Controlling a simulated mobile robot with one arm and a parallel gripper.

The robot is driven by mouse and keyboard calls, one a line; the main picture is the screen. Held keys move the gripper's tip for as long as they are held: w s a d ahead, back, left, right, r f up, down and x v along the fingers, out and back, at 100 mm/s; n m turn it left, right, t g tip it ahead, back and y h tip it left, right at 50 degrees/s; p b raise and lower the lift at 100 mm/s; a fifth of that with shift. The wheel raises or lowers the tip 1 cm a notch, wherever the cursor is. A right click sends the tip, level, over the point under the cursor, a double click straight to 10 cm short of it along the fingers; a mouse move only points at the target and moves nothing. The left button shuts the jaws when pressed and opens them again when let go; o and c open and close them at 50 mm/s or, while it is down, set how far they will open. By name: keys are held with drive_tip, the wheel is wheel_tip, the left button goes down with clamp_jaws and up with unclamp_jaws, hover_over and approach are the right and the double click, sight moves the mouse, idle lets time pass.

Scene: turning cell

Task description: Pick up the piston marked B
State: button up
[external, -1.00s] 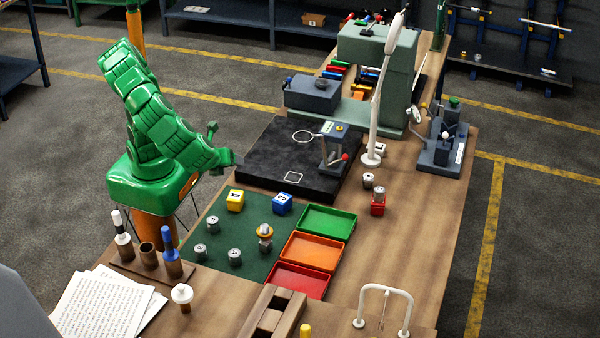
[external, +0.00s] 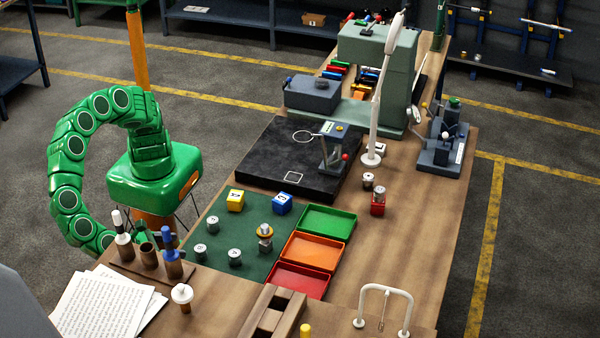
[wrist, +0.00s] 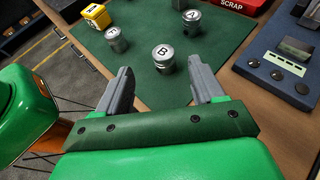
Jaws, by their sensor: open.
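The piston marked B (wrist: 163,57) is a short grey metal cylinder with a black B on its pale top, upright on the green mat (wrist: 150,87). In the external view it appears to be the left front piston (external: 200,253), though its letter is too small to read there. My gripper (wrist: 161,68) is open and empty, its grey fingers apart, with the piston beyond the fingertips. In the external view my gripper (external: 172,237) is left of the mat, partly hidden behind the upright tools.
Two similar pistons (wrist: 115,38) (wrist: 190,22) stand close by, beside a yellow cube (wrist: 97,15). Upright tools in a wooden holder (external: 148,256) stand near my gripper. A red tray marked SCRAP (wrist: 232,5) and a blue-grey device (wrist: 270,70) lie right of the mat.

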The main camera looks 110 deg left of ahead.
sight(198, 248)
drive_tip(key=shift+d+f+x, duration=0.1)
drive_tip(key=shift+f+x, duration=0.1)
drive_tip(key=shift+x, duration=1.05)
drive_tip(key=shift+d+f+x, duration=0.1)
drive_tip(key=shift+f+x, duration=0.05)
drive_tip(key=shift+x, duration=1.15)
drive_tip(key=shift+d+f+x, duration=0.1)
drive_tip(key=shift+f+x, duration=0.1)
drive_tip(key=shift+x, duration=1.05)
drive_tip(key=c, duration=1.2)
drive_tip(key=shift+r, duration=0.1)
